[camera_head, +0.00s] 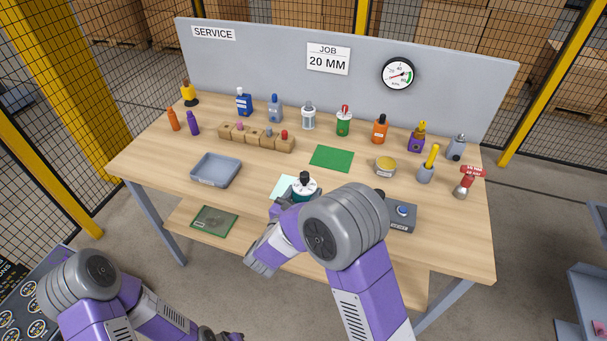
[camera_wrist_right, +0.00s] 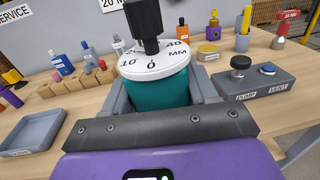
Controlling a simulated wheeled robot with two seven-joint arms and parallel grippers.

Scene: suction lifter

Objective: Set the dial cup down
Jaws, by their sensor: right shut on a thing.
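The dial cup (camera_head: 303,189) has a teal body, a white numbered dial on top and a black knob. It is upright over or beside the right part of a pale mint sheet (camera_head: 282,187) near the table's front. My right gripper (camera_wrist_right: 158,96) is shut on its teal body, with a grey finger on each side. In the head view my forearm hides much of that grip. Whether the cup's base touches the table cannot be seen. My left gripper (camera_head: 222,336) is only partly in view at the bottom edge, away from the table, and its jaws cannot be made out.
A grey tray (camera_head: 216,170) lies left of the cup, and a green mat (camera_head: 332,158) behind it. A grey pump and vent box (camera_head: 402,217) stands to the right. A wooden block rack (camera_head: 257,138) and several bottles line the back, below a grey panel (camera_head: 260,62).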

